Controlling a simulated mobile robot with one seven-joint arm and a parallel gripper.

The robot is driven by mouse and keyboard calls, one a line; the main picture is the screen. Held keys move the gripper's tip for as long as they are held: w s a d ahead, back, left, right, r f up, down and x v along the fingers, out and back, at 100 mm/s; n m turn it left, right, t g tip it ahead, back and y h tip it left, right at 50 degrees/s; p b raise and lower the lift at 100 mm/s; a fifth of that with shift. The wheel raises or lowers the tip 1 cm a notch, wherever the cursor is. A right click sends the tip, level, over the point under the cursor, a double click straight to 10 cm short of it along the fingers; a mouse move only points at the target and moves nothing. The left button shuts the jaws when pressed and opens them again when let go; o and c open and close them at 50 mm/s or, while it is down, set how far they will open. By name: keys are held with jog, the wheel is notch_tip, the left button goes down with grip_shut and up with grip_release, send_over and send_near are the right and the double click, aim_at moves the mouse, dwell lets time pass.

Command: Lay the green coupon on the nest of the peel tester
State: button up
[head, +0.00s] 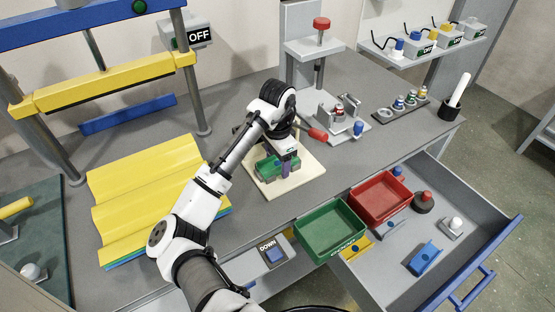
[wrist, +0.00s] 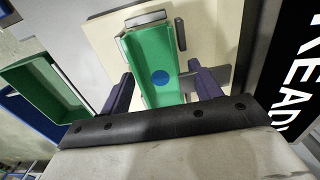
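The green coupon (wrist: 150,50), with a blue dot and a pale edge, is over the cream board (wrist: 215,25) in the wrist view. In the head view the green coupon (head: 266,168) shows at my gripper (head: 285,168), partly hidden by it. My gripper (wrist: 161,80) has its two purple fingers apart, one on each side of the coupon. A narrow gap seems to show at the right finger; contact at the left is unclear. The cream board (head: 312,166) lies on the grey bench. I cannot tell for sure which fixture is the peel tester's nest.
A grey clamp fixture (head: 340,117) and a red-handled tool (head: 318,134) stand behind the board. Yellow corrugated sheets (head: 135,185) lie at left. An open drawer (head: 455,200) with green (head: 333,233) and red (head: 381,199) bins is at front right. A READY panel (wrist: 298,85) stands close at right.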

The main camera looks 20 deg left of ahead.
notch_tip(320, 180, up, 14)
jog(key=shift+f, duration=0.1)
dwell(0.7)
dwell(0.4)
